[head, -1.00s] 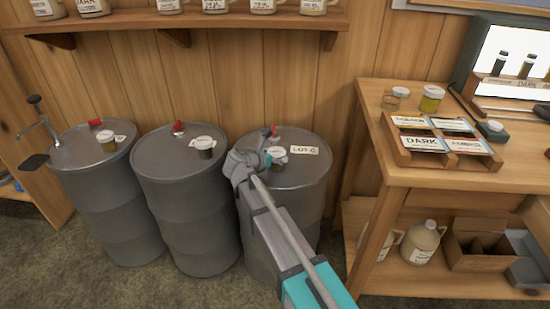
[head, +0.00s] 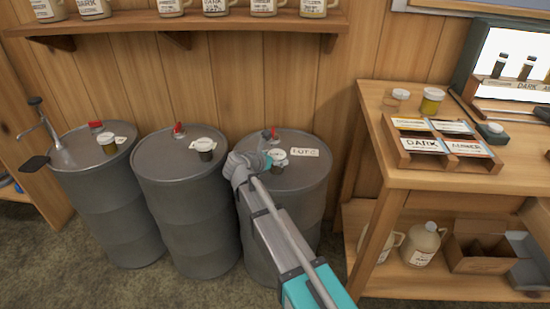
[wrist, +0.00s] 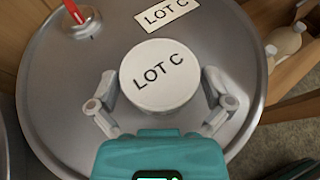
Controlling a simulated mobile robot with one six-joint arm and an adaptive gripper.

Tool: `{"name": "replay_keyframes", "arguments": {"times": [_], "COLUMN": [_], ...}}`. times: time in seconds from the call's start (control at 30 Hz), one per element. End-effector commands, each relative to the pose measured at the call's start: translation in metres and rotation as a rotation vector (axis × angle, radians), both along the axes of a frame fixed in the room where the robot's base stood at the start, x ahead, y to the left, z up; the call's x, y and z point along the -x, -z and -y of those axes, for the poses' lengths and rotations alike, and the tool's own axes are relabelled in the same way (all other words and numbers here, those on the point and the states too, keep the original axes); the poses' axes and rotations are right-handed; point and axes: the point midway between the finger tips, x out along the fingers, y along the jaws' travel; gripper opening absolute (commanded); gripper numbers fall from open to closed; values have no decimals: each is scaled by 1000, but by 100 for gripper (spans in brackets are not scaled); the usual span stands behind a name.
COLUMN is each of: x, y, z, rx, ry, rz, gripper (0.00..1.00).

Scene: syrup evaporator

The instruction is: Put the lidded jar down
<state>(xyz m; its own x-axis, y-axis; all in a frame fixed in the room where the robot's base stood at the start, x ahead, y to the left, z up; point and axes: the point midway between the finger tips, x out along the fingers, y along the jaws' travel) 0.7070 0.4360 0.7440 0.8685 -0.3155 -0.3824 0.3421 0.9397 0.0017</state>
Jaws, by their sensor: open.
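The lidded jar (head: 279,155) has a white lid reading LOT C and stands on top of the right grey drum (head: 318,178). In the wrist view its round lid (wrist: 158,75) fills the middle and hides the jar's body. My gripper (wrist: 160,82) is open, with one finger on each side of the jar. Narrow gaps show between the fingers and the lid. In the head view my gripper (head: 262,160) is low over the drum top and partly covers the jar's left side.
A LOT C label (head: 305,152) and a red-capped bung (wrist: 78,20) are on the same drum top. The middle drum (head: 165,165) and left drum (head: 85,160) carry similar jars. A wooden table (head: 410,178) stands to the right, and a shelf (head: 120,22) hangs above.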

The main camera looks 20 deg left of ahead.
Motion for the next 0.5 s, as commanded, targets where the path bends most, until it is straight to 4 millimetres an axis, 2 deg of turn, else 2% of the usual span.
{"name": "replay_keyframes", "arguments": {"times": [0.27,0.5], "x": [27,61], "y": [-15,-30], "z": [-9,-21], "rx": [1,0], "ry": [-1,-2], "rz": [0,0], "gripper": [100,100]}}
